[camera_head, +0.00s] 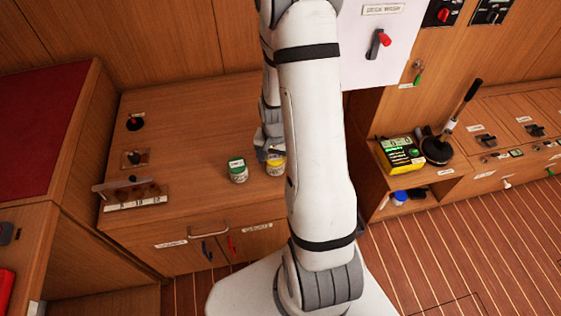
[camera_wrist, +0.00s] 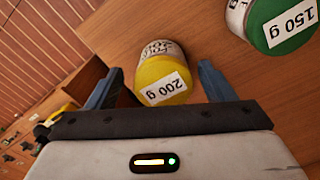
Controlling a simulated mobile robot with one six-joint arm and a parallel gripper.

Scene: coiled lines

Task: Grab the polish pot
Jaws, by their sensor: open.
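A pot with a yellow lid (camera_wrist: 166,80) stands on the wooden counter in the wrist view, its lid marked 200 g; the writing on its side is too small to read surely. It also shows in the head view (camera_head: 276,169), partly covered by my gripper (camera_head: 268,148). In the wrist view my gripper (camera_wrist: 160,66) is open, one finger on each side of the yellow-lidded pot, with gaps on both sides. A green-lidded pot (camera_wrist: 287,25) marked 150 g stands to the right; in the head view it is left of the yellow one (camera_head: 237,171).
Counter between rack and pots is clear.

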